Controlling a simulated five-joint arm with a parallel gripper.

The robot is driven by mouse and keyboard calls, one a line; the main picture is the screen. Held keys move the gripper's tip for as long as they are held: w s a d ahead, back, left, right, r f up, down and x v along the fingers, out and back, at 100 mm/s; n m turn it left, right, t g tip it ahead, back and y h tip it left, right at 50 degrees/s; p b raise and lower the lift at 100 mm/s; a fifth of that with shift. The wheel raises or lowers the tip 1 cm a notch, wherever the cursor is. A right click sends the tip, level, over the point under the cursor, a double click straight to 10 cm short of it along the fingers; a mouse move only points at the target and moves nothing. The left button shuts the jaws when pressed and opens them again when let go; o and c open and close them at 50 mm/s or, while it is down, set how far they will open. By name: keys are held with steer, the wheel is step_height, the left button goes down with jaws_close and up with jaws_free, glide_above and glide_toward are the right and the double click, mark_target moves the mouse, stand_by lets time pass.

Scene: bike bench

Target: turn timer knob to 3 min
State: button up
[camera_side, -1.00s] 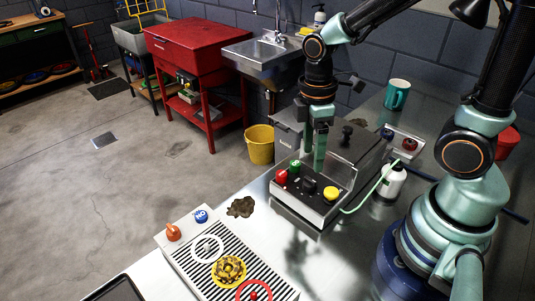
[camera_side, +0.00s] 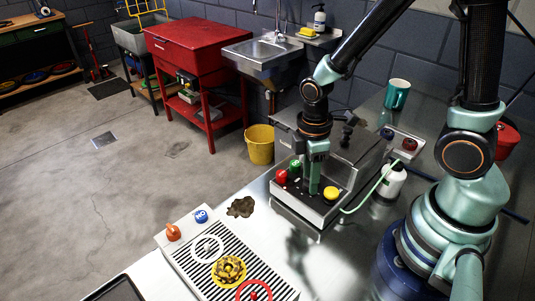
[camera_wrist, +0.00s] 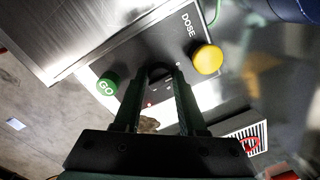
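The black timer knob (camera_wrist: 160,70) sits on the dark sloped panel (camera_wrist: 180,40) of the metal machine, between the green GO button (camera_wrist: 108,84) and the yellow DOSE button (camera_wrist: 207,59). In the side view my gripper (camera_side: 314,190) points straight down over the panel and hides the knob. In the wrist view my gripper (camera_wrist: 160,82) has its two fingers apart, with the knob between their far ends. I cannot tell whether the fingertips touch it. The knob's pointer and the 3 min mark are not readable.
A red button (camera_side: 281,176) stands at the panel's left corner. A white bottle (camera_side: 391,181) with a green hose is to the right. A striped tray (camera_side: 190,262) and a brown stain (camera_side: 240,207) lie in front. A teal mug (camera_side: 397,94) stands behind.

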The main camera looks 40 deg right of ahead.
jaws_close()
steer(key=shift+w, duration=0.1)
steer(key=m, duration=0.4)
steer(key=shift+d+m+t, duration=0.1)
steer(key=shift+m+t, duration=0.2)
steer(key=shift+m, duration=1.9)
steer(key=o, duration=0.7)
jaws_free()
steer(key=shift+c, duration=0.2)
